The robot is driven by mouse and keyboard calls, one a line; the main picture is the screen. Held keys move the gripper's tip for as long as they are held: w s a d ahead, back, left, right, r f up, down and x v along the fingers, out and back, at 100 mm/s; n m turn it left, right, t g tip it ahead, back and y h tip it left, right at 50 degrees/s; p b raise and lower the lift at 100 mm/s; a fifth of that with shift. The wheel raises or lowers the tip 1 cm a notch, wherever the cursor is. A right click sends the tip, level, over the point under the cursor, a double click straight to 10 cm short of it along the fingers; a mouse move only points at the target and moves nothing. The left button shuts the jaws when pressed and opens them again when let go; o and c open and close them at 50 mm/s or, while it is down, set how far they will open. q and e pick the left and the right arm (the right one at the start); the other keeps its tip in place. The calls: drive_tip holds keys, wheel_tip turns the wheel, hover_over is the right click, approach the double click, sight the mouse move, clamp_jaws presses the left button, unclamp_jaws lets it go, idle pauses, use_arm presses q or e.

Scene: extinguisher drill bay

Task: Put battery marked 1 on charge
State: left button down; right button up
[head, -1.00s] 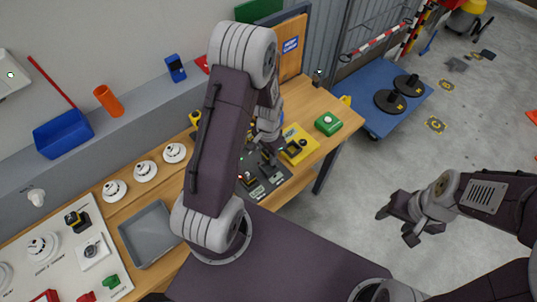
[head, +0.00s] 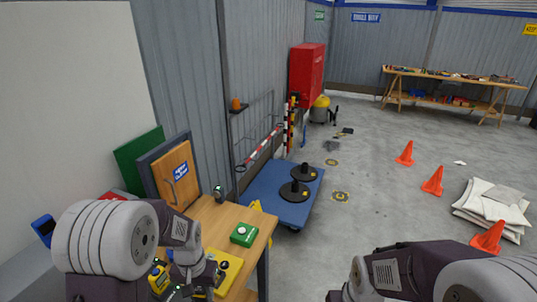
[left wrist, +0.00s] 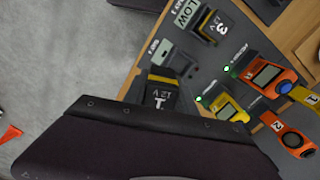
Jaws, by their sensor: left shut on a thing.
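In the left wrist view the battery marked 1 (left wrist: 160,97), dark with a yellow band and "12 V", shows beyond the edge of my gripper's dark body. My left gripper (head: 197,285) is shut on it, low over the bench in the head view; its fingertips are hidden. The dark charger (left wrist: 192,62) lies around the battery, with a pale bay plate just beyond. I cannot tell whether the battery is seated or above the charger. A battery marked 3 (left wrist: 207,24) stands beside a LOW tag (left wrist: 187,13). My right gripper (head: 342,292) is mostly cut off at the bottom edge.
Orange (left wrist: 268,75) and yellow (left wrist: 227,107) handheld devices with green lights stand close beside the battery. A green box (head: 243,234) and a yellow tray (head: 226,268) are on the bench. A blue trolley (head: 258,198) stands beyond its end.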

use_arm(q)
drive_tip(key=shift+s+a+r+n, duration=0.1)
drive_tip(key=shift+s+n, duration=0.15)
drive_tip(key=shift+n, duration=0.05)
drive_tip(key=shift+w, duration=0.15)
drive_tip(key=shift+w, duration=0.1)
drive_tip(key=a+f+m+p, duration=0.1)
drive_tip(key=f, duration=0.1)
drive_tip(key=a+f+m+p, duration=0.1)
drive_tip(key=f+m, duration=0.1)
drive_tip(key=a+f+m+p, duration=0.1)
drive_tip(key=a+f, duration=0.1)
drive_tip(key=shift+m+p, duration=0.3)
idle(0.6)
